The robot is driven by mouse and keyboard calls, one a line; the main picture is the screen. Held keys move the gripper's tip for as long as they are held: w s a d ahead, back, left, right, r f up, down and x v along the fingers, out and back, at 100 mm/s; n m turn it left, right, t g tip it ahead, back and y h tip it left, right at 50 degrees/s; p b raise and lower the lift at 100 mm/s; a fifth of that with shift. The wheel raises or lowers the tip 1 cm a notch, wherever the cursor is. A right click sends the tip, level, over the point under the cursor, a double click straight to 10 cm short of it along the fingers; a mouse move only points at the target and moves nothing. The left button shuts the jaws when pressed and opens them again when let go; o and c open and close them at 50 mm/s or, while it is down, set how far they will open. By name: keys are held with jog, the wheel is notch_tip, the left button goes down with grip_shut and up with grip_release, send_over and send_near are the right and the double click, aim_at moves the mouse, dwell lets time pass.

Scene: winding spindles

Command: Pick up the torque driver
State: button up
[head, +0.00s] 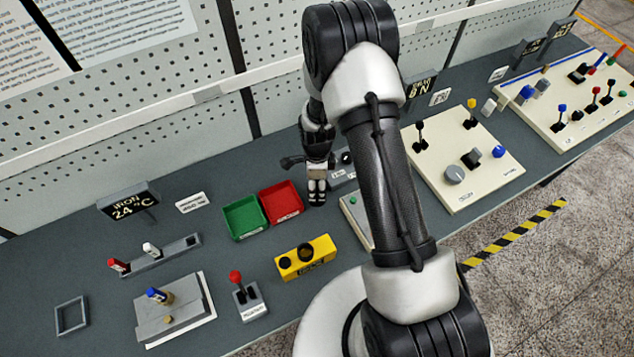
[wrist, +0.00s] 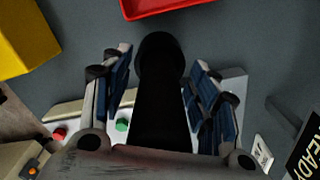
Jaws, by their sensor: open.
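My gripper (head: 317,198) points down over the bench, just right of the red bin in the head view. In the wrist view my gripper (wrist: 160,66) is open, its two blue-padded fingers wide apart. A long black shape with a rounded end, which looks like the torque driver (wrist: 160,95), lies between the fingers in the wrist view. Dark gaps show on both sides of its upper part, so I cannot tell any contact. In the head view the driver is not clear; a small black round part (head: 347,157) shows beside my gripper on a grey block (head: 342,177).
A red bin (head: 282,202) and a green bin (head: 244,217) stand left of my gripper. A yellow block with black round parts (head: 306,257) is in front. A cream panel with a green button (head: 354,201) is partly behind my arm. A READY sign (wrist: 307,155) stands close by.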

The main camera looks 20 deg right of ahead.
jog(key=shift+c, duration=0.2)
jog(key=c, duration=1.3)
